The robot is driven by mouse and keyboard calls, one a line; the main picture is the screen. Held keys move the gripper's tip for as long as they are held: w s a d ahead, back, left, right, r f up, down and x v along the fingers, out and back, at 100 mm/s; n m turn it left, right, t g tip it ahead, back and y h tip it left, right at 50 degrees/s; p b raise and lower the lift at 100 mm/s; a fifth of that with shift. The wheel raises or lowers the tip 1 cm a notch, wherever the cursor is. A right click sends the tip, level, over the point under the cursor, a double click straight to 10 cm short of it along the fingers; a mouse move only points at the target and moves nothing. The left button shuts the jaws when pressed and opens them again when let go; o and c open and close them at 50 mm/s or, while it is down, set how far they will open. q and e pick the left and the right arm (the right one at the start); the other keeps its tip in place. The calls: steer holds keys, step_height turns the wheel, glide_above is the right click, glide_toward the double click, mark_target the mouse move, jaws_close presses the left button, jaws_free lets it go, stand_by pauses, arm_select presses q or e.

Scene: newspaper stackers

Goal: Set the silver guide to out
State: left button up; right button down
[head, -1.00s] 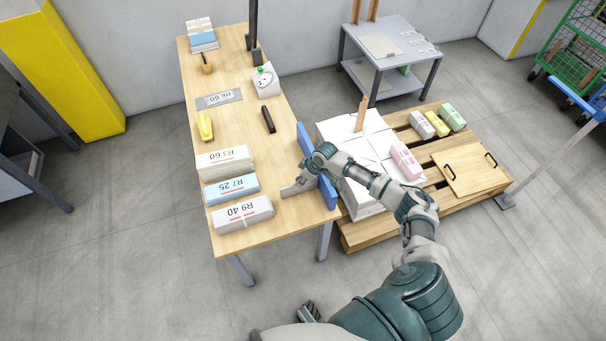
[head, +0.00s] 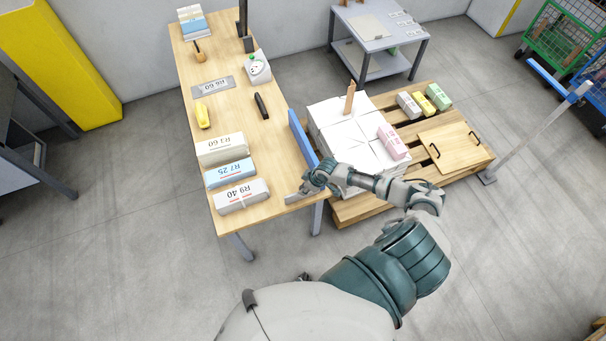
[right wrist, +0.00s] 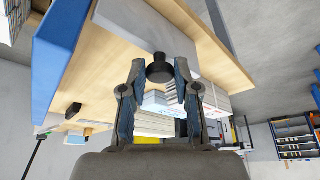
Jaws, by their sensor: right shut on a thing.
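The silver guide (head: 296,197) is a flat grey bar at the near right corner of the wooden table, close to the near edge and by the blue rail (head: 303,142). My right gripper (head: 306,188) is at the guide's right end, partly covering it. In the right wrist view the grey guide (right wrist: 135,25) carries a black knob (right wrist: 160,68), and my right gripper (right wrist: 159,82) is shut on that knob. A small dark tip, likely of my left gripper (head: 304,277), shows beyond my body; its jaws cannot be made out.
Labelled bundles, white (head: 220,149), blue (head: 230,173) and grey (head: 241,195), lie left of the guide on the table (head: 232,117). A pallet (head: 365,207) with white paper stacks (head: 345,135) stands right of the blue rail. Table space between the bundles and rail is clear.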

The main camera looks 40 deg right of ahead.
steer(key=shift+a+r, duration=0.15)
steer(key=shift+a, duration=0.25)
steer(key=c, duration=0.8)
jaws_free()
steer(key=shift+s, duration=0.1)
steer(key=shift+c, duration=0.2)
steer(key=shift+s+d+r, duration=0.1)
steer(key=shift+r, duration=0.05)
steer(key=v, duration=1.1)
steer(key=shift+r, duration=0.2)
